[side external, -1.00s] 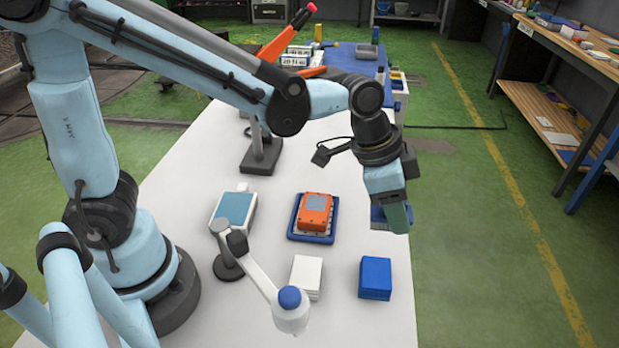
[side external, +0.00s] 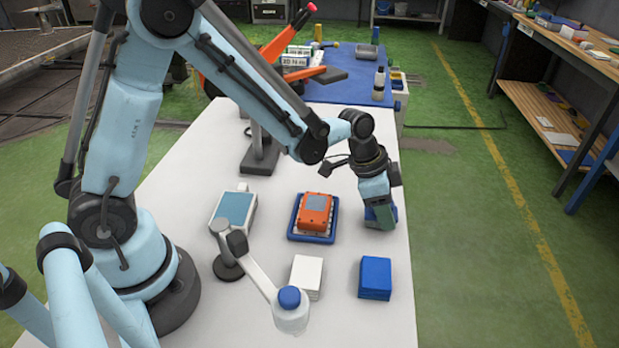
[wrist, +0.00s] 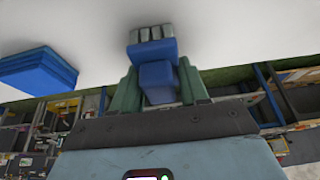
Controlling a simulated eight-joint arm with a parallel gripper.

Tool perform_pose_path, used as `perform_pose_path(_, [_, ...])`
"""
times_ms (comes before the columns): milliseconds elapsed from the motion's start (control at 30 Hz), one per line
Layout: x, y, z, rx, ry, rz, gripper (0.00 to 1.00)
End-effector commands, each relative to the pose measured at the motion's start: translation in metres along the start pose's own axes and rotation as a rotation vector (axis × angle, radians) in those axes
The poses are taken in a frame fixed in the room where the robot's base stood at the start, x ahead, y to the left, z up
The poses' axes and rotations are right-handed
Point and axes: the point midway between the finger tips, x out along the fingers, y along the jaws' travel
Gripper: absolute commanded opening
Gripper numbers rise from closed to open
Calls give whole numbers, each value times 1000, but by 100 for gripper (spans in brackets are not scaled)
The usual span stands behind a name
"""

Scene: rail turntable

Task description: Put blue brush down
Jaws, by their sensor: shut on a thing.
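The blue brush (wrist: 155,75) is between the green fingers of my gripper (wrist: 157,88) in the wrist view, with its pale bristle end against or very close to the white table. In the side view my gripper (side external: 380,215) is low over the right part of the white table (side external: 340,262), to the right of the orange device. The blue brush (side external: 372,221) shows only partly there, at the fingertips. I cannot tell whether its bristles touch the table.
An orange device (side external: 314,212) sits on a blue tray (side external: 308,238). Blue blocks or cloths (side external: 375,278) and a white stack (side external: 306,276) lie nearer the camera. A white lamp-like arm (side external: 262,278) stands at left. The table's right edge is close to my gripper.

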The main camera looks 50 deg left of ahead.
Motion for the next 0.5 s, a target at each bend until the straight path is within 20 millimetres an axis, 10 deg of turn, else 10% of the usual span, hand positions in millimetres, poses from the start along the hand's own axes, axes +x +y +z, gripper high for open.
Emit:
perform_pose_path(400, [4, 0, 2, 0, 0, 0, 16])
perform_pose_path(433, [4, 0, 2, 0, 0, 0, 49])
perform_pose_path(500, [4, 0, 2, 0, 0, 0, 59])
